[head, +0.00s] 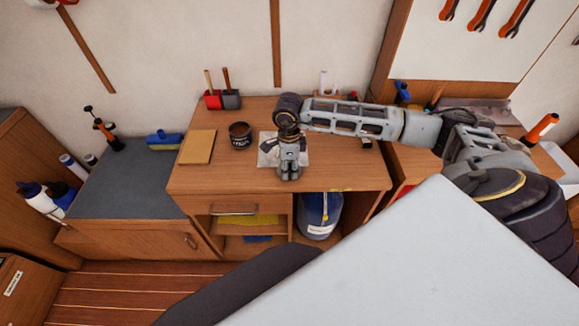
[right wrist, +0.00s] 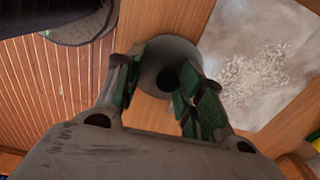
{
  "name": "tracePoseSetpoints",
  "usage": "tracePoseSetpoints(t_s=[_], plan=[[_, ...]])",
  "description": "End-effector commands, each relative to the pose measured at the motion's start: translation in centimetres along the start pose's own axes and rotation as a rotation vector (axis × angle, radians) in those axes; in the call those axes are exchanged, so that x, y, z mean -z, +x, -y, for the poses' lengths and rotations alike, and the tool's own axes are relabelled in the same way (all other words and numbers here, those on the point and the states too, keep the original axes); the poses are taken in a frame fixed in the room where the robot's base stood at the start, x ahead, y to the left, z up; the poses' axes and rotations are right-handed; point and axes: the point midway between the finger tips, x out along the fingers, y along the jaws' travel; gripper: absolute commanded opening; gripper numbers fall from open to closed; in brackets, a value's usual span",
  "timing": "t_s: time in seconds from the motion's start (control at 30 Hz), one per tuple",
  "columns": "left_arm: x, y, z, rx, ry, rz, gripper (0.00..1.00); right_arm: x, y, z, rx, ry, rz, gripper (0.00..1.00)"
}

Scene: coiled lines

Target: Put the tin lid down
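My right gripper (head: 289,174) is low over the front part of the wooden desk. In the right wrist view its fingers (right wrist: 158,82) are apart, with a visible gap between them. A round grey disc with a dark round centre, seemingly the tin lid (right wrist: 158,56), lies below the fingertips, partly hidden by the right-hand finger. I see no firm grip on it. The lid cannot be made out in the head view. A dark tin (head: 240,139) stands upright on the desk, left of my right gripper. My left gripper is not in view.
A pale speckled sheet (right wrist: 268,62) lies beside the lid; it also shows in the head view (head: 267,158). A tan board (head: 197,147) lies at the desk's left. Red and grey holders (head: 221,100) stand at the back. Bare desk surrounds the tin.

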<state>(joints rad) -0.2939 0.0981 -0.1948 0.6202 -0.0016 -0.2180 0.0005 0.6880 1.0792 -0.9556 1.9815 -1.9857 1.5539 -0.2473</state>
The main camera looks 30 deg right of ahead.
Motion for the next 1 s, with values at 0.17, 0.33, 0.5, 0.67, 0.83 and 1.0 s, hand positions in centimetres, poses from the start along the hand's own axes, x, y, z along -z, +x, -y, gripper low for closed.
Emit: tracePoseSetpoints(t_s=[0.17, 0.33, 0.5, 0.67, 0.83, 1.0], plan=[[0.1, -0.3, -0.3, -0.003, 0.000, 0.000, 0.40, 0.0, -0.3, 0.0, 0.000, 0.000, 0.000, 0.39], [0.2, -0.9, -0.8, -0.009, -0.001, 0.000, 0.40, 0.0, -0.8, 0.0, 0.000, 0.000, 0.000, 0.39], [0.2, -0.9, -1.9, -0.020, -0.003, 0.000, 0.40, -0.1, -2.3, 0.1, 0.004, 0.000, 0.004, 0.39], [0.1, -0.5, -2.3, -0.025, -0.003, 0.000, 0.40, 0.0, -4.6, 0.1, 0.003, 0.000, 0.002, 0.39], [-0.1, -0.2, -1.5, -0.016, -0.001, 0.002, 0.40, -0.1, -7.2, 0.1, 0.003, -0.001, 0.002, 0.39], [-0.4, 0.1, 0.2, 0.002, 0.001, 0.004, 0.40, -0.1, -9.7, 0.1, 0.003, 0.000, 0.002, 0.39]])
